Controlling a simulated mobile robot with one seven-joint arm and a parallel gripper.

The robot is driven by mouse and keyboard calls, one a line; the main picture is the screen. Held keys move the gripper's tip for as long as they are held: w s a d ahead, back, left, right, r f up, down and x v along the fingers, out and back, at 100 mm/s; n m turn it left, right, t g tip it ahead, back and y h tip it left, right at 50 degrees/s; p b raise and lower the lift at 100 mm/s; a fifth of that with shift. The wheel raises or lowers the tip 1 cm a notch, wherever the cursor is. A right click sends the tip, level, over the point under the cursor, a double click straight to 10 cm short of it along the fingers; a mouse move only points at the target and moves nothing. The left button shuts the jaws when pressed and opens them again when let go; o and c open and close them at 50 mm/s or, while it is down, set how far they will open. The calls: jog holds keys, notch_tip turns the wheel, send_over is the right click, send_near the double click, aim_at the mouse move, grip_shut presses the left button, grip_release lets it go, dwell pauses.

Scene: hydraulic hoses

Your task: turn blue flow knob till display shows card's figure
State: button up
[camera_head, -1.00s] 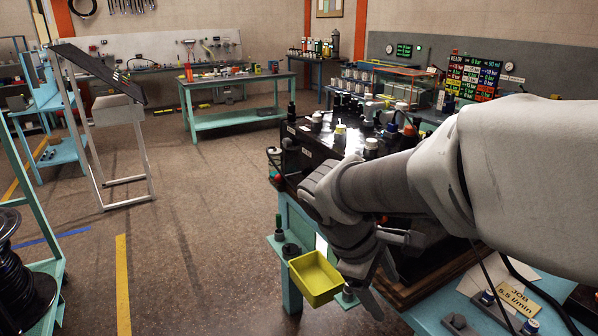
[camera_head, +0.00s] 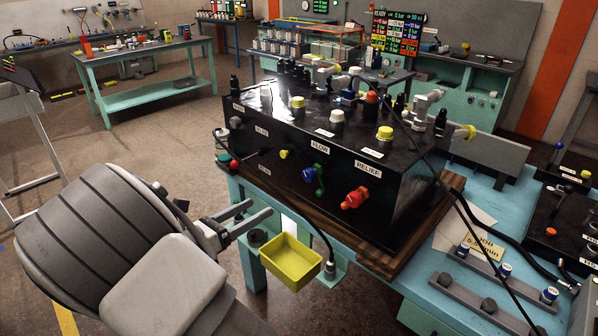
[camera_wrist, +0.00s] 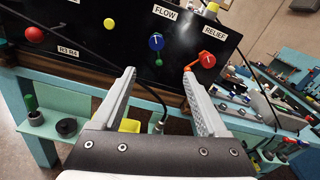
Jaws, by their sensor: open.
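The blue flow knob (camera_head: 309,174) is on the front of a black box (camera_head: 395,190), under the FLOW label, with a green part beside it. It also shows in the wrist view (camera_wrist: 156,42), beyond and between the fingertips. My gripper (camera_head: 262,211) is open and empty, in front of the box and apart from the knob. In the wrist view my gripper (camera_wrist: 160,70) has its right fingertip close to the red relief knob (camera_wrist: 206,60) in the picture; I cannot tell the gap. The card (camera_head: 478,242) on the bench reads JOB 5.5 l/min. A lit display board (camera_head: 397,31) stands behind; its figures are too small to read surely.
A yellow tray (camera_head: 291,262) sits below the box's front, near my gripper. The red relief knob (camera_head: 355,197) is right of the flow knob, and a yellow knob (camera_head: 285,154) is left. A black hose (camera_wrist: 150,88) hangs between my fingers in the wrist view.

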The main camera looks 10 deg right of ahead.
jog(key=p, duration=0.1)
send_near(306, 176)
jog(key=x, duration=0.9)
grip_shut()
dwell(0.3)
